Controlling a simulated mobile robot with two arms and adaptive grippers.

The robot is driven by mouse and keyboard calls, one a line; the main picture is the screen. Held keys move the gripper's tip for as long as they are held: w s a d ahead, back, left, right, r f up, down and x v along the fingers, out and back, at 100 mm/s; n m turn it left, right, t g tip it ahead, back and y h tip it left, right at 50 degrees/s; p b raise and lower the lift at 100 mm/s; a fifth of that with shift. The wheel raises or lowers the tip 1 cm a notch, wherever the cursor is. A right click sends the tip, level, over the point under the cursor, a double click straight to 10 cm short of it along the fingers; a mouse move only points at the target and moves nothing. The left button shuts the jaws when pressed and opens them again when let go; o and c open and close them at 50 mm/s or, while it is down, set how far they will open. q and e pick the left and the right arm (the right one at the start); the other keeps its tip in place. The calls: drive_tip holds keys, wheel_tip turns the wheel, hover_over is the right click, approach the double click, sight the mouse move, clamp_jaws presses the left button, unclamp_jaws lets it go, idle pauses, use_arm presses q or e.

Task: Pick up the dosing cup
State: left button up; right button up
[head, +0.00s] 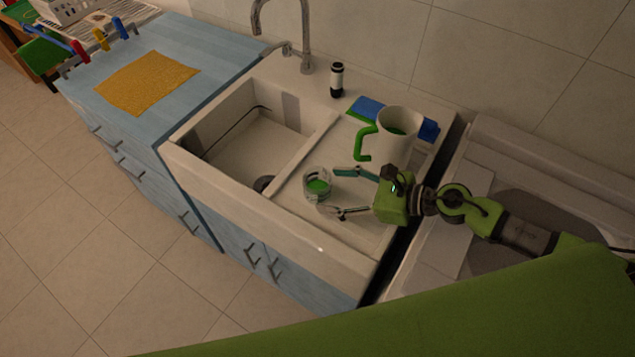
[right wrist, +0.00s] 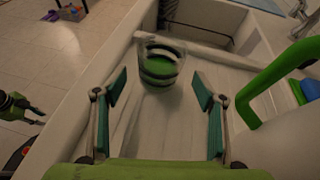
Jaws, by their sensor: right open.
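The dosing cup (head: 317,183) is a small clear cup with green inside and dark bands. It stands upright on the white drainboard beside the sink basin. In the right wrist view the cup (right wrist: 161,66) is just ahead, between and beyond the fingertips. My right gripper (head: 338,190) is open and empty, its two fingers pointing at the cup from the right. The fingers also show in the right wrist view (right wrist: 159,86), spread apart. A green and black gripper (right wrist: 22,106), seemingly my left one, shows small at that view's left edge; its opening is unclear.
A white pitcher (head: 397,133) with a green handle stands close behind my right gripper. Blue sponge-like items (head: 368,107) lie behind it. A black-and-white bottle (head: 337,79) stands near the faucet (head: 304,40). The sink basin (head: 245,143) opens left of the cup.

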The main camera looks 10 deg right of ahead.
sight(317, 187)
drive_tip(key=x, duration=0.1)
drive_tip(key=p+x, duration=0.2)
drive_tip(key=x, duration=0.1)
drive_tip(key=shift+w+a+r, duration=0.1)
drive_tip(key=shift+a+r, duration=0.1)
drive_tip(key=shift+r, duration=0.15)
drive_tip(key=shift+w+a+f, duration=0.2)
drive_tip(key=shift+a+f, duration=0.1)
drive_tip(key=c, duration=1.3)
